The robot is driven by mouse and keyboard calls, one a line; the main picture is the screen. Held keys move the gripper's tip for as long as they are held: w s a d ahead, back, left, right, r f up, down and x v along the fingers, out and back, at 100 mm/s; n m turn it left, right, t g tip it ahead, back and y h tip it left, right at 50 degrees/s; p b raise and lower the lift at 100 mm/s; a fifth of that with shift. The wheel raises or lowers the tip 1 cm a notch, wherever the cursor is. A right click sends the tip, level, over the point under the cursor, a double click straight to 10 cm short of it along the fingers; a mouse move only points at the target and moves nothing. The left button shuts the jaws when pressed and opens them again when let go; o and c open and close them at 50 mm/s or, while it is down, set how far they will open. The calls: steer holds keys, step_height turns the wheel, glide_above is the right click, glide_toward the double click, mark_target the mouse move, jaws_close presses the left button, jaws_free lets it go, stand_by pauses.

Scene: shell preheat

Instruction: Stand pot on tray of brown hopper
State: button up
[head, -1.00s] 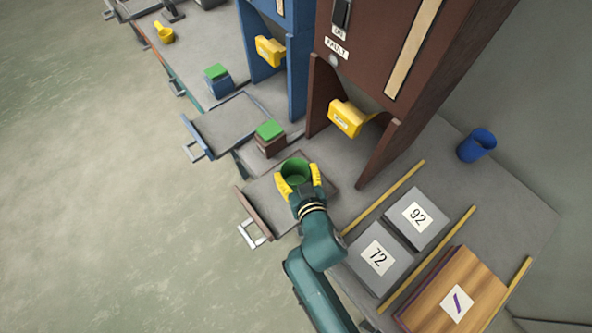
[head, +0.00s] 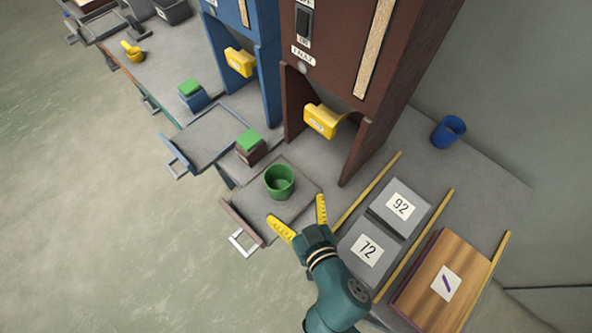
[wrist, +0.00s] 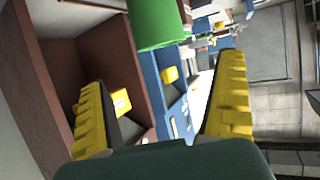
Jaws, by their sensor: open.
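The green pot (head: 279,182) stands upright on the pulled-out tray (head: 300,210) in front of the brown hopper (head: 375,60). My gripper (head: 296,219) is open, with its yellow fingers apart and nothing between them. It is just in front of the pot, on the near side, and a gap shows between the fingertips and the pot. In the wrist view the green pot (wrist: 158,22) is at the top, beyond the open fingers (wrist: 165,85). The pot's base is cut off from clear sight by the wrist view's angle.
A brown block with a green top (head: 249,143) stands left of the pot. The blue hopper's tray (head: 208,138) is farther left. Grey blocks (head: 401,206) and a wooden board (head: 447,280) lie at right. A blue cup (head: 448,132) stands at the back right.

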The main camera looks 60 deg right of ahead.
steer(key=w+a+r+t, duration=0.1)
steer(key=w+r+t, duration=0.1)
steer(key=w+r, duration=0.35)
steer(key=w+a+r+n+t+y, duration=0.1)
steer(key=w+a+r+t, duration=0.1)
steer(key=r, duration=0.6)
steer(key=w+a+r+t, duration=0.1)
steer(key=w+r, duration=0.3)
steer(key=r, duration=0.2)
steer(key=a+r+n+t+y, duration=0.2)
steer(key=a+r+t+y, duration=0.1)
steer(key=r, duration=0.7)
steer(key=a+r+n+t+y, duration=0.3)
steer(key=a+r, duration=0.3)
steer(key=r, duration=0.5)
steer(key=shift+s+r, duration=0.15)
steer(key=shift+r, duration=0.05)
step_height(320, 180, up, 35)
steer(key=p, duration=3.5)
steer(key=shift+d, duration=0.1)
